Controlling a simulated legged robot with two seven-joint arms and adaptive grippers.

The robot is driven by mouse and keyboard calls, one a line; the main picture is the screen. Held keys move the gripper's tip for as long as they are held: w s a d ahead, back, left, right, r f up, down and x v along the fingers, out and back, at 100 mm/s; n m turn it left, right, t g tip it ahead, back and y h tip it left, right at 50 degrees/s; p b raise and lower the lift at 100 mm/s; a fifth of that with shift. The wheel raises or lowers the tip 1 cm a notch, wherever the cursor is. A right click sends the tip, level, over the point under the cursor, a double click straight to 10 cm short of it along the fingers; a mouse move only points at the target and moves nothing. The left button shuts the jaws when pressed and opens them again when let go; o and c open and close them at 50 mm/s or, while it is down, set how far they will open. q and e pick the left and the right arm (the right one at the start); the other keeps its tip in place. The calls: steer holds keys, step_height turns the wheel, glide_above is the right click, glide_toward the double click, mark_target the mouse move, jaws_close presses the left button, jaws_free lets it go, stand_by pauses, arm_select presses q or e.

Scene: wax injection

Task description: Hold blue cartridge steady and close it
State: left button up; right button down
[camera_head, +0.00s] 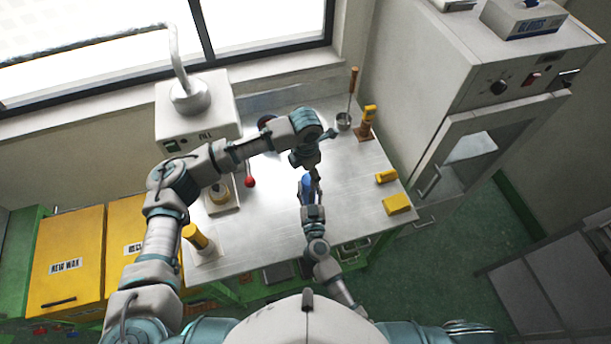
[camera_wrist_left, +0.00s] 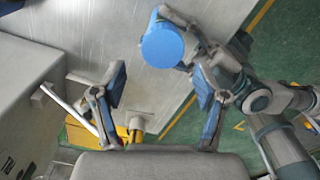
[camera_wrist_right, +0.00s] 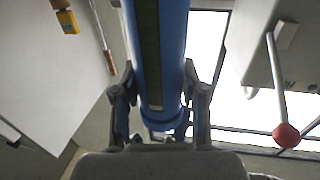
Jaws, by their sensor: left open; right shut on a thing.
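The blue cartridge (camera_head: 306,184) is held above the metal table. In the right wrist view the cartridge (camera_wrist_right: 173,50) runs lengthwise between the fingers, with a dark green strip along its side. My right gripper (camera_wrist_right: 160,100) is shut on it. In the left wrist view its round blue end (camera_wrist_left: 162,46) faces the camera, and my right gripper's fingers are around it. My left gripper (camera_wrist_left: 160,88) is open and empty, with the cartridge beyond its fingertips and apart from them. In the head view the left gripper (camera_head: 318,152) is just above the cartridge, partly hidden by its own wrist.
The metal table (camera_head: 350,210) has yellow blocks (camera_head: 397,204) at right. A ladle (camera_head: 345,118) and a yellow-topped stand (camera_head: 367,122) are at the back. A machine with a red-knobbed lever (camera_head: 249,182) stands left, near a yellow cylinder (camera_head: 195,236). A grey cabinet (camera_head: 455,150) bounds the right.

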arm_select(q)
steer(key=shift+r, duration=0.6)
